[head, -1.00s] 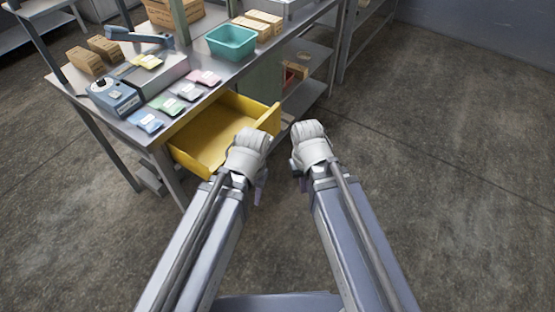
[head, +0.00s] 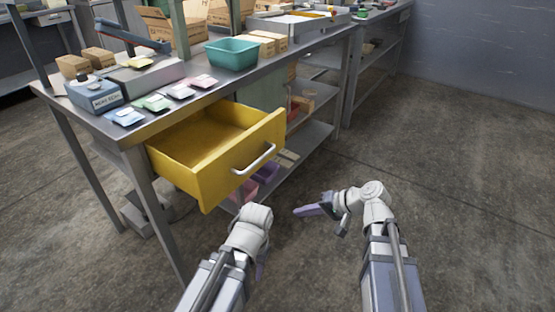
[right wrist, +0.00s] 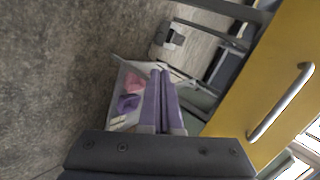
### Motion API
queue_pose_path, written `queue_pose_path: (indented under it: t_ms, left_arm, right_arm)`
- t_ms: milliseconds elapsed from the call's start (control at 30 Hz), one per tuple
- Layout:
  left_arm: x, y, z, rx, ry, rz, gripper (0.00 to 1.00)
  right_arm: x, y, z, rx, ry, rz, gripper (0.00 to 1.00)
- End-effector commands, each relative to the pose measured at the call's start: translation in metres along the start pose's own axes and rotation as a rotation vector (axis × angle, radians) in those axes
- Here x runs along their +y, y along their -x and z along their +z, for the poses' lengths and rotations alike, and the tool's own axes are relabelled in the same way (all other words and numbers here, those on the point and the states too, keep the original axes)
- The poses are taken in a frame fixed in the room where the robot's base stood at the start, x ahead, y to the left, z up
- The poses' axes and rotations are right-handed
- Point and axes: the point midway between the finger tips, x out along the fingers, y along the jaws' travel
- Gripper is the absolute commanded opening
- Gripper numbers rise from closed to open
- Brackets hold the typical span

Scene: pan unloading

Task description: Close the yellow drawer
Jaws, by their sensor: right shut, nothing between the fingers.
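The yellow drawer (head: 241,163) is pulled out of the workbench and stands open and empty, with a silver bar handle (head: 255,158) on its front. In the right wrist view the drawer front (right wrist: 275,75) and its handle (right wrist: 282,103) are at the right. My right gripper (head: 300,211) is shut and empty, in front of the drawer to the right and below the handle, apart from it. Its purple fingers (right wrist: 159,100) lie together in the right wrist view. My left arm ends just in front of the drawer's lower corner; its fingers (head: 260,268) are mostly hidden behind the wrist.
The workbench (head: 165,125) carries a teal bin (head: 231,53), a blue device (head: 95,94), several coloured packets and cardboard boxes (head: 74,66). A lower shelf (head: 307,142) holds pink and purple bins. The floor to the right is clear.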

Motion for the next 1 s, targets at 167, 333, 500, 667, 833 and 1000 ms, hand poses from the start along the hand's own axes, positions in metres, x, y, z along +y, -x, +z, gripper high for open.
queue_pose_path:
  t_ms: [167, 333, 500, 667, 833, 1000]
  left_arm:
    - [0.000, -0.001, 0.000, 0.000, 0.000, 0.000, 0.45]
    - [0.000, -0.001, 0.000, 0.000, 0.000, 0.000, 0.45]
    - [0.000, -0.001, 0.000, 0.000, 0.000, 0.000, 0.45]
    - [0.000, -0.001, 0.000, 0.000, 0.000, 0.000, 0.45]
    - [0.000, -0.001, 0.000, 0.000, 0.000, 0.000, 0.45]
    - [0.000, -0.001, 0.000, 0.000, 0.000, 0.000, 0.45]
  right_arm:
    - [-0.048, 0.036, -0.045, 0.121, -0.118, -0.329, 0.00]
    - [-0.075, 0.072, -0.073, 0.197, -0.191, -0.542, 0.00]
    - [-0.084, 0.090, -0.084, 0.229, -0.221, -0.632, 0.00]
    - [-0.086, 0.091, -0.085, 0.231, -0.224, -0.642, 0.00]
    - [-0.094, 0.079, -0.090, 0.228, -0.223, -0.641, 0.00]
    - [-0.113, 0.053, -0.099, 0.226, -0.222, -0.640, 0.00]
